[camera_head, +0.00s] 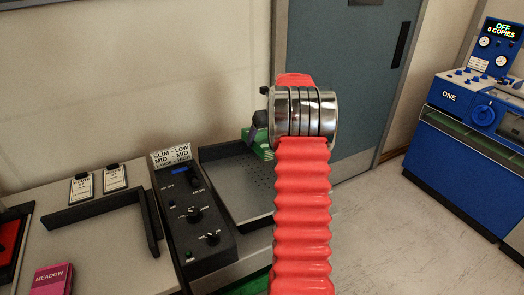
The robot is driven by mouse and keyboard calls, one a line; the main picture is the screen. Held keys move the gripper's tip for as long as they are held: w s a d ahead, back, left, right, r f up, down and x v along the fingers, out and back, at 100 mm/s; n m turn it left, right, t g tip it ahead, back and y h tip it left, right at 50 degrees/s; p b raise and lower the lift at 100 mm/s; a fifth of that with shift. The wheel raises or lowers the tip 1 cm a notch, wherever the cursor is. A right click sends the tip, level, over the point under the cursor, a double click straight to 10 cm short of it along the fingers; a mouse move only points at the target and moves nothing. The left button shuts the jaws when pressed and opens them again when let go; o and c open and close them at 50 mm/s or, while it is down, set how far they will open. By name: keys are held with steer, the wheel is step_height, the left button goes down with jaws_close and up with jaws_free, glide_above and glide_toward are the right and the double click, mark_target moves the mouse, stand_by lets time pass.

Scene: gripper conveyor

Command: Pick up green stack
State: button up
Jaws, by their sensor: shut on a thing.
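My arm, a red ribbed sleeve with a metal ringed wrist, stands in the middle of the view. My gripper (258,125) shows as dark jaw parts at the left of the wrist, over the back of a grey tray (246,209). A small part of the green stack (264,147) shows just below the jaws, beside the wrist. My gripper is shut on it. The wrist and sleeve hide most of the stack, and I cannot tell whether it is clear of the tray.
A black control box (192,222) with knobs and a size sign stands left of the tray. A pink MEADOW packet (53,280), two label cards (98,183) and a black angled bracket (105,208) are on the left counter. A blue machine (467,130) stands right, beyond open floor.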

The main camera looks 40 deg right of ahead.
mark_target(262, 137)
step_height(262, 137, up, 9)
steer(key=shift+r, duration=0.15)
stand_by(0.7)
